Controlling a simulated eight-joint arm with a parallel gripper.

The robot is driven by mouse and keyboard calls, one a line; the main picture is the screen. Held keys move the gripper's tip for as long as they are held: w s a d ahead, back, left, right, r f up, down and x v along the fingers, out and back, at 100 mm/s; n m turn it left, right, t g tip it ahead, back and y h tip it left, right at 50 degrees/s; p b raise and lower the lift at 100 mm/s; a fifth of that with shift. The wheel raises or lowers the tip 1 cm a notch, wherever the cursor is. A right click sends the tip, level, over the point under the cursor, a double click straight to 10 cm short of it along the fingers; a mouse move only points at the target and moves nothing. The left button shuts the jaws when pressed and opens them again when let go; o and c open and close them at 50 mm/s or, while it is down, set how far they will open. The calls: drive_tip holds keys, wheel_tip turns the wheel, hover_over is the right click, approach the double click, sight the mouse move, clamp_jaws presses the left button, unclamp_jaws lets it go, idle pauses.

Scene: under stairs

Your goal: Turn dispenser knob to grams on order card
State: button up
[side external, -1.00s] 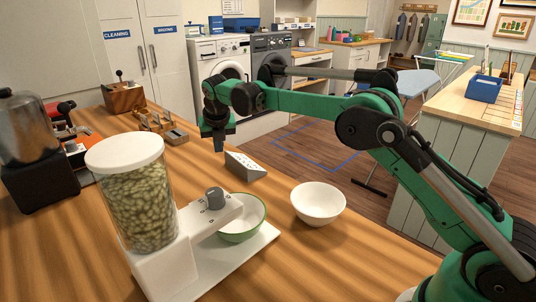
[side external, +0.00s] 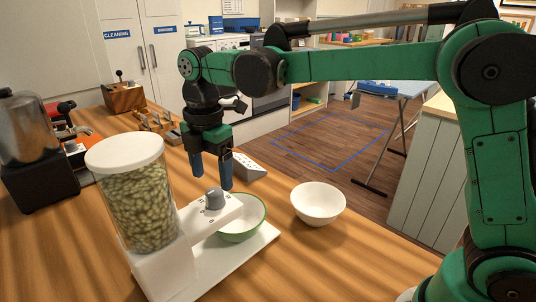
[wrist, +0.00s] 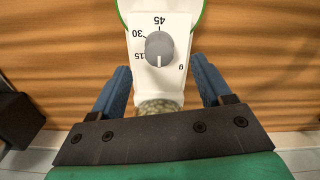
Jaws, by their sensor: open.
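The dispenser (side external: 158,262) is white, with a clear hopper of green beans. Its grey knob (side external: 216,198) stands on the top of the spout arm. In the wrist view the knob (wrist: 159,47) is ringed by the marks 15, 30, 45 and a "g"; its white pointer line is toward the bottom of the picture, away from 45. My gripper (side external: 212,178) points down just above the knob, its two blue fingers apart; in the wrist view they flank the knob without touching. A grey wedge-shaped block (side external: 246,166), perhaps the order card, has marks too small to read.
A green-rimmed bowl (side external: 255,222) sits under the spout on the dispenser's base. A white bowl (side external: 318,203) stands to its right. A grinder-like machine (side external: 38,150) is at the left. Wooden counter is clear in front.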

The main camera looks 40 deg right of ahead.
sight(214, 190)
drive_tip(key=shift+f, duration=1.8)
clamp_jaws()
